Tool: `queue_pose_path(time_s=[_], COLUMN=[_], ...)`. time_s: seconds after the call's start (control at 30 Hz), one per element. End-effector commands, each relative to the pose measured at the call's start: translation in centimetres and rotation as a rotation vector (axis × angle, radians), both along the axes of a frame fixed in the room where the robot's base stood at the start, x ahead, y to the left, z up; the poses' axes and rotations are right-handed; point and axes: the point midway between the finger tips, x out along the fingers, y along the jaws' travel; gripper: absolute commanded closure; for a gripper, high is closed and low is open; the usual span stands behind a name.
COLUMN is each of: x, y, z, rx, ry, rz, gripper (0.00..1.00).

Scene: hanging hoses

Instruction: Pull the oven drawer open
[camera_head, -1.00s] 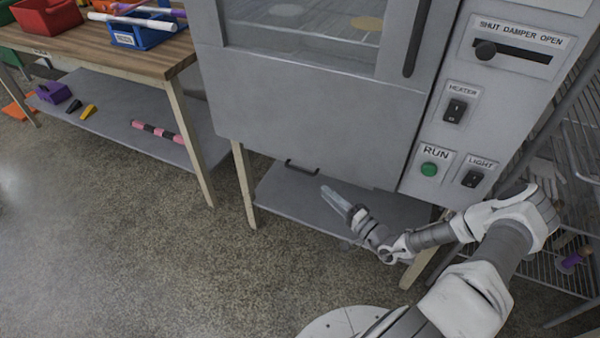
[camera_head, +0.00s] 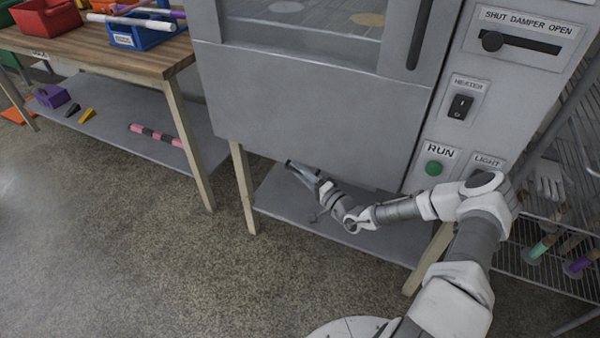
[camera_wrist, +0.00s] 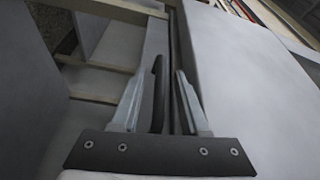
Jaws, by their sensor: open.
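The grey oven (camera_head: 310,105) stands on a wooden-legged stand in front of me. The drawer's dark bar handle (camera_wrist: 157,85) is at the oven's lower edge; in the head view it is mostly hidden by my gripper (camera_head: 292,166). In the wrist view my gripper (camera_wrist: 159,76) is open, with one finger on each side of the handle. The handle lies between the fingers, nearer the left one; I cannot tell whether they touch. The drawer front is hard to make out, and it shows no clear gap.
The control panel with the green RUN button (camera_head: 433,168) is right of the door. A wire rack (camera_head: 545,230) stands at the far right. A workbench (camera_head: 130,62) with bins is at the left. The stand's lower shelf (camera_head: 350,235) lies under my arm. Floor at front left is clear.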

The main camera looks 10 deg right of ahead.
Motion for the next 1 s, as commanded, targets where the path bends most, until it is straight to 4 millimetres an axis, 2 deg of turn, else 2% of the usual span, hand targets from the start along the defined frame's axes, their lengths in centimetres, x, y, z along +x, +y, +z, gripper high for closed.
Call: queue_pose_path(time_s=[0.03, 0.2, 0.3, 1.0], x=[-0.02, -0.04, -0.04, -0.05], y=[0.00, -0.01, -0.01, -0.02], z=[0.00, -0.02, -0.02, 0.03], rx=[0.000, 0.000, 0.000, 0.000], ry=[0.000, 0.000, 0.000, -0.001], rz=[0.000, 0.001, 0.001, 0.000], gripper=[0.55, 0.86, 1.00, 1.00])
